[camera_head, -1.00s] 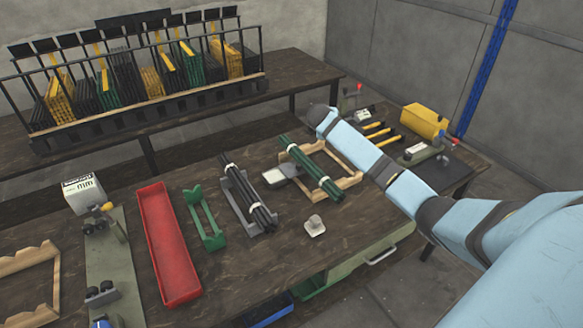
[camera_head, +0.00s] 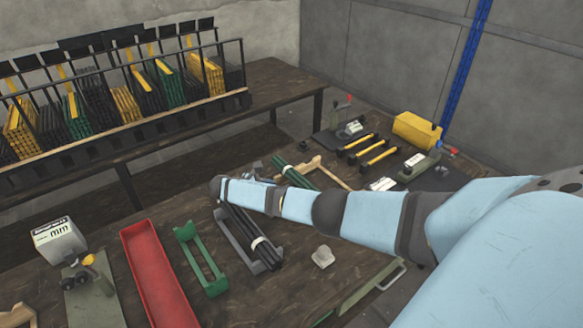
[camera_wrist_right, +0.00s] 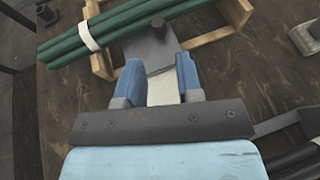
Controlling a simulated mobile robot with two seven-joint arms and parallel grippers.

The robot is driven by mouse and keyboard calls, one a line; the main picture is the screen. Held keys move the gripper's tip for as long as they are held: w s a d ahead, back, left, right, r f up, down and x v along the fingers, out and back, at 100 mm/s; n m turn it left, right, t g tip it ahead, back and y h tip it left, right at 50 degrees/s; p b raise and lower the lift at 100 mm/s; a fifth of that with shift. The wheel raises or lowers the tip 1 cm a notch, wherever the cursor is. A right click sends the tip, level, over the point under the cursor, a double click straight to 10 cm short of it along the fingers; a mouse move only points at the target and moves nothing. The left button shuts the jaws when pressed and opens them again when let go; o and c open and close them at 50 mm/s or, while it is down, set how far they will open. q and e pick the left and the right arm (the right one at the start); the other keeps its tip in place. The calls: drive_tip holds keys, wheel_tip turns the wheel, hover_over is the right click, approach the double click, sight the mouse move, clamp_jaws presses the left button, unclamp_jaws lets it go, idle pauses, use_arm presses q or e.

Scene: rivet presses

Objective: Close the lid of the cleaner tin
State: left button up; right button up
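In the right wrist view, a pale block-like body (camera_wrist_right: 163,90), which I take to be the cleaner tin, lies between my right gripper's fingers. A grey flat plate (camera_wrist_right: 150,48) with a dark knob extends beyond it and looks like its lid, standing open. My right gripper (camera_wrist_right: 158,65) has its blue fingers apart, one on each side of the pale body. I cannot tell whether they touch it. In the head view my right arm hides most of the tin and gripper. My left gripper is not in view.
A green rod bundle (camera_wrist_right: 125,28) on a wooden cradle (camera_wrist_right: 215,28) lies just beyond the fingers. Dark rods (camera_head: 262,246) rest in a grey holder beside my arm. A green holder (camera_head: 200,260), red tray (camera_head: 155,275) and small pale block (camera_head: 322,257) stand nearby.

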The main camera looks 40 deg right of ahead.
drive_tip(key=x, duration=0.8)
drive_tip(key=shift+f, duration=0.1)
drive_tip(key=shift+c, duration=0.2)
clamp_jaws()
